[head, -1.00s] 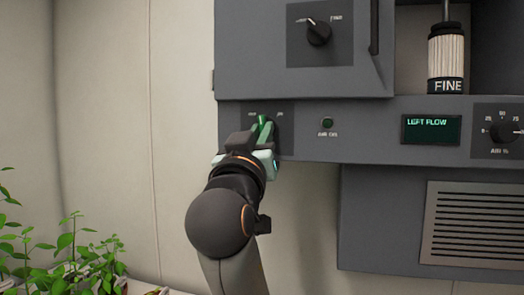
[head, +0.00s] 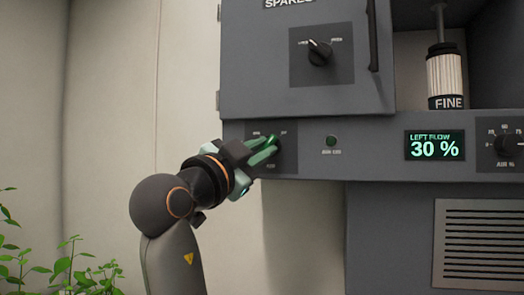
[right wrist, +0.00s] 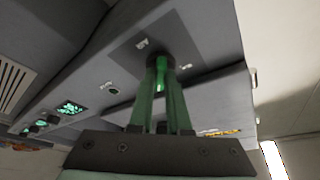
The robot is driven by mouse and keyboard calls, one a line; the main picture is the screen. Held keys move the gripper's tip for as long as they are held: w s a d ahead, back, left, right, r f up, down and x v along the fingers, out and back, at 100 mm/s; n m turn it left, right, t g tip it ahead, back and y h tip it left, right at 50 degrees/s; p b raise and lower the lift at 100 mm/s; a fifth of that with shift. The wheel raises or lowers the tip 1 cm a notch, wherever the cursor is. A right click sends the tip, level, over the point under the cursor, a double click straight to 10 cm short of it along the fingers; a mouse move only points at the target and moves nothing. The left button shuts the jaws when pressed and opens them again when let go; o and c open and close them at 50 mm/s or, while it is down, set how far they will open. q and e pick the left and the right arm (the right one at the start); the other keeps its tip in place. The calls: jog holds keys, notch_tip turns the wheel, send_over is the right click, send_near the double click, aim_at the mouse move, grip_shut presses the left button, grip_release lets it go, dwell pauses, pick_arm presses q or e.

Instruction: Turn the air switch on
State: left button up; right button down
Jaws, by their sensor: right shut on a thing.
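The air switch (head: 274,141) is a dark round knob with a green pointer on a square plate at the left end of the grey control strip. My right gripper (head: 266,150) reaches it from the lower left, its green fingers closed on the knob and tilted in the head view. In the right wrist view the two fingers (right wrist: 161,90) hold the switch knob (right wrist: 158,62) between their tips. The knob is partly hidden by the fingers, and its small labels are hard to read. The display (head: 435,146) reads LEFT FLOW 30 %. My left gripper is not in view.
A green button (head: 331,141) sits right of the switch. Another knob (head: 319,52) is on the cabinet door above, beside a dark vertical handle (head: 374,35). A knob (head: 505,145) is at the far right. Plants (head: 65,268) stand at lower left.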

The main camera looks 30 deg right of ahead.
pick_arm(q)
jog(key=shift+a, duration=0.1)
pick_arm(e)
jog(key=shift+r+m, duration=0.1)
jog(key=shift+m, duration=0.4)
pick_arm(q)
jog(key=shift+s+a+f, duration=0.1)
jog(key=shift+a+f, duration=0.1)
pick_arm(e)
jog(key=shift+m+g, duration=0.3)
jog(key=shift+g, duration=0.1)
jog(key=c, duration=0.9)
grip_release()
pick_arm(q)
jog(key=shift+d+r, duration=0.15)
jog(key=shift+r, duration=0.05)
pick_arm(e)
jog(key=shift+o, duration=0.2)
jog(key=shift+a, duration=0.1)
jog(key=shift+s+a+f, duration=0.1)
jog(key=shift+a+f, duration=0.1)
jog(key=shift+a, duration=0.05)
pick_arm(q)
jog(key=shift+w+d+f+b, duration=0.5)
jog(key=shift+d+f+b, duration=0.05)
jog(key=shift+b, duration=0.55)
pick_arm(e)
jog(key=v, duration=1.1)
jog(key=shift+s+a, duration=0.2)
jog(key=shift+a, duration=0.15)
